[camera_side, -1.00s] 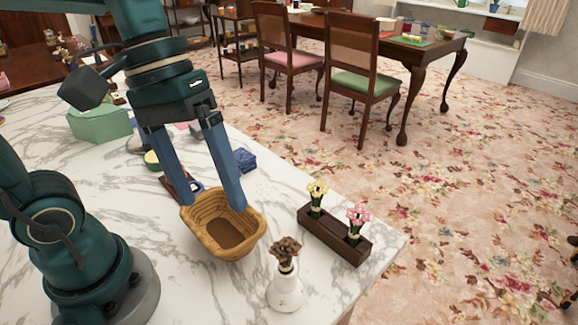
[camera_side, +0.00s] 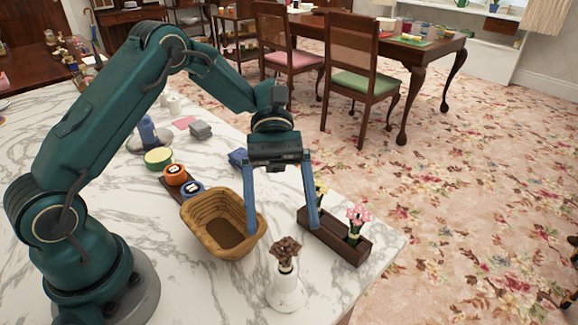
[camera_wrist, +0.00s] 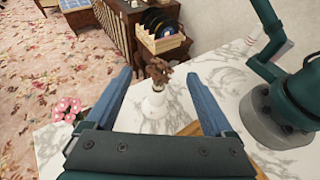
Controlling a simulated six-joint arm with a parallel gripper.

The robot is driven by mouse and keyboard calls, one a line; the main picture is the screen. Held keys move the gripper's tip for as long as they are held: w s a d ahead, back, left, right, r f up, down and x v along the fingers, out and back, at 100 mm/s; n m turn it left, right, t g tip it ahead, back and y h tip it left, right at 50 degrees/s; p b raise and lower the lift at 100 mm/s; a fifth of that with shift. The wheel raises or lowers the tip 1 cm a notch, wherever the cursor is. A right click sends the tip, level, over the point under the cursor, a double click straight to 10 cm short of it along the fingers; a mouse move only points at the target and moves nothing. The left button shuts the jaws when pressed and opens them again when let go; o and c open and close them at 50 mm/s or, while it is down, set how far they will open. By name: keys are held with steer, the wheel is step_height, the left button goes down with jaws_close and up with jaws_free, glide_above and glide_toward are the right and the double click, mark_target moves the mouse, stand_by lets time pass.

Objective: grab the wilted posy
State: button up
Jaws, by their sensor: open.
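The wilted posy (camera_side: 286,252) is a small bunch of brown, drooping flowers standing in a white vase (camera_side: 286,293) near the front edge of the marble table. In the wrist view the posy (camera_wrist: 158,71) and the white vase (camera_wrist: 154,105) appear between my two fingers, farther out. My gripper (camera_side: 283,230) is open and empty, its blue fingers spread wide and pointing down. In the side view it hangs behind the posy, between the basket and the planter. The wrist view also shows my gripper (camera_wrist: 156,88). The fingers do not visibly touch the posy.
A wicker basket (camera_side: 208,208) stands left of the vase. A dark wooden planter (camera_side: 340,242) holding pink flowers (camera_side: 357,217) and yellow flowers (camera_side: 321,190) stands to the right, partly behind a finger. Orange (camera_side: 176,175) and blue (camera_side: 193,189) round items lie behind the basket. Bare marble surrounds the vase.

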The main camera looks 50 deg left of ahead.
mark_target(283, 227)
steer(key=shift+x, duration=2.55)
steer(key=shift+c, duration=0.4)
jaws_close()
steer(key=shift+r, duration=0.1)
